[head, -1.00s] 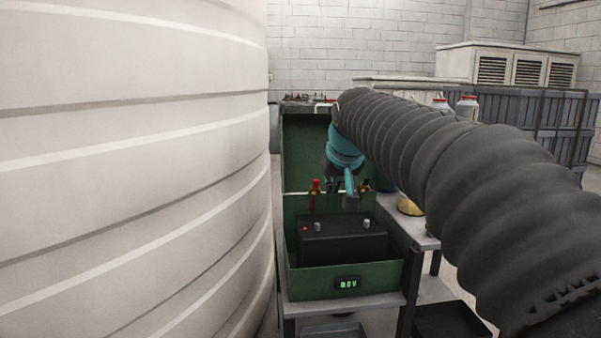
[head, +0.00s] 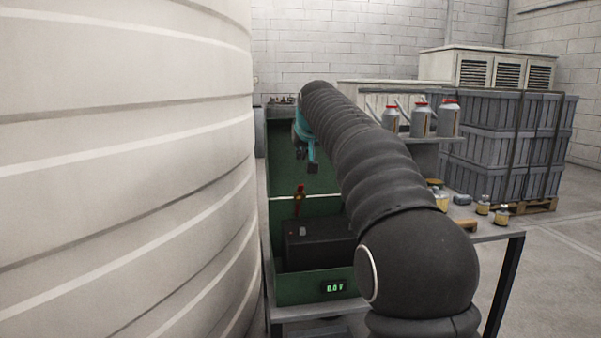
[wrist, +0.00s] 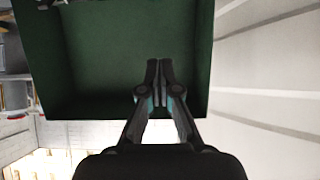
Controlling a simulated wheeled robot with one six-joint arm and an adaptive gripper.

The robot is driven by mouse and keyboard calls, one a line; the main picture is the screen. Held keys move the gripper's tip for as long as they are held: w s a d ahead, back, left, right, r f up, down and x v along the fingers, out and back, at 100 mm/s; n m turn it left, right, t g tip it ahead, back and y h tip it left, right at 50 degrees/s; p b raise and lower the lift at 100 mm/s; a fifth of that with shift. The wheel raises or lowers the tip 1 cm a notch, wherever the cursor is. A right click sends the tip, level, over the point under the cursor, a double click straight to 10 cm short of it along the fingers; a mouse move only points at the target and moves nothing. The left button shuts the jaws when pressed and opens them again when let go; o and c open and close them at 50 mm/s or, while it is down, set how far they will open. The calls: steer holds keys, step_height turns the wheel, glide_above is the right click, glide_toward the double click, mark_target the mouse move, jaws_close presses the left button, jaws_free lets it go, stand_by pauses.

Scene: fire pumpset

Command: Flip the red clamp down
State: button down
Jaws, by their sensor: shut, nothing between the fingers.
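The red clamp (head: 299,190) stands upright at the back edge of the green battery box, behind the black battery (head: 318,243). My gripper (head: 312,168) is in front of the box's raised green lid (head: 288,160), above and slightly right of the red clamp, and apart from it. In the wrist view my gripper (wrist: 160,65) has its two fingers together, with nothing between them, against the dark green lid (wrist: 100,60). The red clamp does not show in the wrist view. In the head view my arm covers the right side of the box.
A large cream ribbed tank (head: 120,170) stands close on the left. The box carries a small display (head: 334,287) reading 0.0 V. On the right are a table (head: 490,229) with small jars, several grey bottles (head: 421,120) with red caps, and stacked grey crates (head: 500,140).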

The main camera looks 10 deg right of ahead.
steer(key=p+x, duration=0.1)
steer(key=x, duration=0.8)
steer(key=shift+w+f, duration=0.15)
steer(key=shift+w, duration=0.1)
steer(key=shift+s+f, duration=0.1)
steer(key=shift+f, duration=0.2)
steer(key=shift+s+f+b, duration=0.35)
steer(key=shift+s+f, duration=0.1)
steer(key=shift+s, duration=0.3)
steer(key=shift+s+f+b, duration=0.35)
steer(key=shift+s+f, duration=0.05)
steer(key=shift+s, duration=0.4)
